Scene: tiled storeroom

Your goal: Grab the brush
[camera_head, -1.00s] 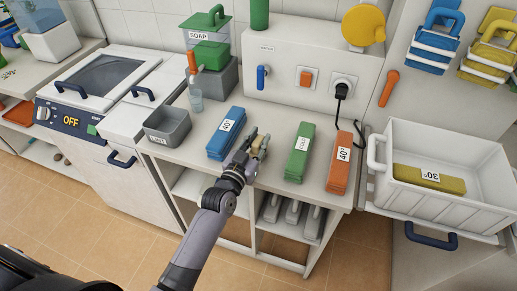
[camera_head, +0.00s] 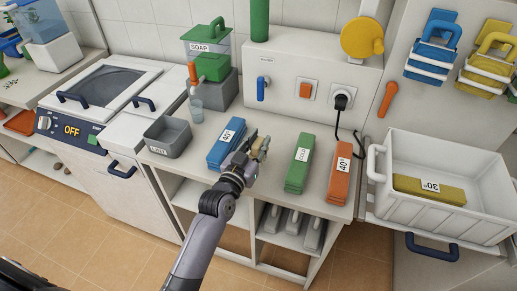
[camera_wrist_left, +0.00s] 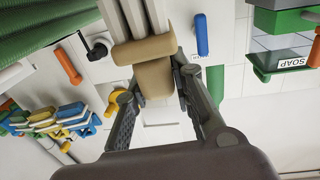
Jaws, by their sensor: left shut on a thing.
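My left gripper (camera_head: 252,152) is above the counter between the blue block and the green block. It is shut on a small tan brush (camera_head: 263,146), mostly hidden by the fingers in the head view. In the left wrist view the brush (camera_wrist_left: 153,68) shows a tan body between the finger pads and pale, bristle-like strips at the top. The left gripper's dark fingers (camera_wrist_left: 158,88) stand on either side of it. My right gripper is not in view.
The counter holds a grey bin (camera_head: 168,138), a blue block (camera_head: 226,147), a green block (camera_head: 299,165) and an orange block (camera_head: 341,173). A soap dispenser (camera_head: 208,58) stands behind. A white crate (camera_head: 445,215) with a yellow block is at right. A washer (camera_head: 95,95) is at left.

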